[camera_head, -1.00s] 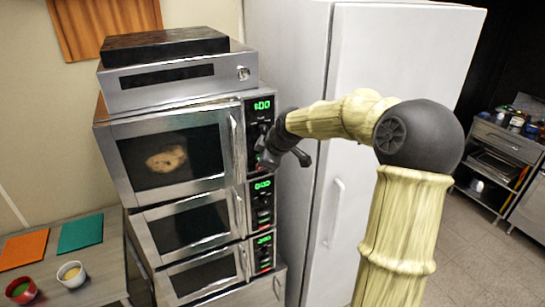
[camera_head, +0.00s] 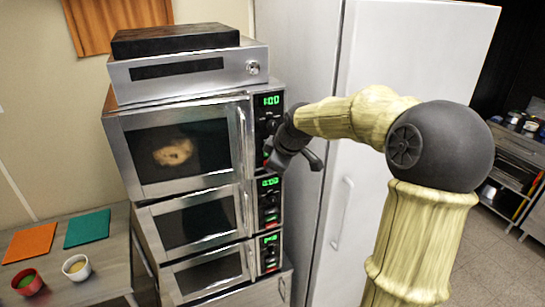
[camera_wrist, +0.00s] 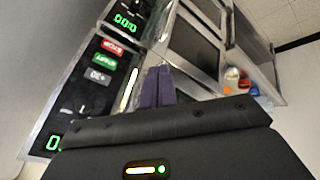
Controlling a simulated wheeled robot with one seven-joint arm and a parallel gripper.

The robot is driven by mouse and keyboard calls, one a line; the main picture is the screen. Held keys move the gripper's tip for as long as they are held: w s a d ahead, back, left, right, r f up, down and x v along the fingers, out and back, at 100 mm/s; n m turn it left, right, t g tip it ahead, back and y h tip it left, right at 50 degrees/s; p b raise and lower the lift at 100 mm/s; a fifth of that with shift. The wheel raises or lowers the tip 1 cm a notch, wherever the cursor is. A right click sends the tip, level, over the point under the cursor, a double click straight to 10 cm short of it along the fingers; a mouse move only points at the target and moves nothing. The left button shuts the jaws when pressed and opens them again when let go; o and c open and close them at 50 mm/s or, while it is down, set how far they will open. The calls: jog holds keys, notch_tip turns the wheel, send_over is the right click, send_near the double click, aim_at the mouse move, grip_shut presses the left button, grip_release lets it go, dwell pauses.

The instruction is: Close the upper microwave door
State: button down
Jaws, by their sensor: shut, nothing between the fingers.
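The upper microwave (camera_head: 185,148) is the top and largest of a stack of steel microwaves in the head view. Its door has a dark window with a round, bread-like food showing behind it, and a vertical handle (camera_head: 241,142) at its right edge. The door looks flush or nearly flush with the front; a small gap cannot be told. Its control panel (camera_head: 269,122) shows a green 1:00. My gripper (camera_head: 272,158) is at the lower right of this panel, right of the handle. In the wrist view its fingers (camera_wrist: 157,86) are together and empty, with panel buttons beyond.
Two smaller microwaves (camera_head: 195,222) (camera_head: 210,275) sit below, both seemingly shut. A steel unit (camera_head: 185,78) with a black box is on top. A white fridge (camera_head: 385,70) stands close on the right. A counter (camera_head: 105,260) with mats and bowls is at left.

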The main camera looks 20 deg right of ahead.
jog(key=s+a+f+m+g+b, duration=0.1)
jog(key=s+a+f+m+b, duration=0.1)
jog(key=s+f, duration=0.5)
jog(key=s+a+f+m+g+h+b, duration=0.1)
jog(key=s+f+m+b, duration=0.3)
jog(key=s+f, duration=0.4)
jog(key=s+a+f+m+g+b, duration=0.1)
jog(key=s+a+f+m+b, duration=0.2)
jog(key=s+f, duration=0.5)
jog(key=shift+s+a+f+m+g+h, duration=0.2)
jog(key=shift+a+f+m+g+h, duration=0.25)
jog(key=shift+m, duration=0.55)
jog(key=shift+w+d, duration=0.15)
